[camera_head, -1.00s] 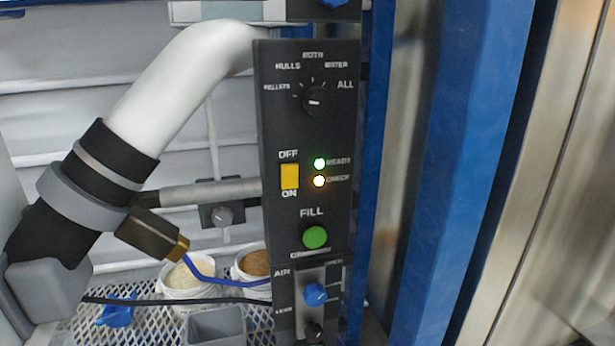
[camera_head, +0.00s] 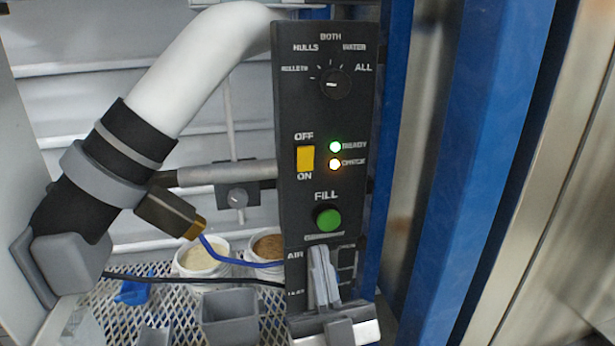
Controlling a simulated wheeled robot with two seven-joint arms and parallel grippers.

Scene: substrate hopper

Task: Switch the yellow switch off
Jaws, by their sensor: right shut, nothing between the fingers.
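The yellow switch (camera_head: 305,158) is a small upright rocker on the black control panel (camera_head: 290,110), with OFF printed above it and ON below. I cannot tell which way it is tipped. A green lamp (camera_head: 335,147) and an amber lamp (camera_head: 334,164) are lit to its right. My right gripper (camera_head: 318,252) is shut and empty, fingertips pointing up, in front of the panel's lower part below the switch and apart from it. It hides the blue knob beside the AIR label.
A round green FILL button (camera_head: 328,218) lies between the switch and my gripper. A black selector dial (camera_head: 335,84) sits above. A white pipe (camera_head: 190,75) and a blue hose (camera_head: 225,258) are at the left. A blue post (camera_head: 485,160) stands right.

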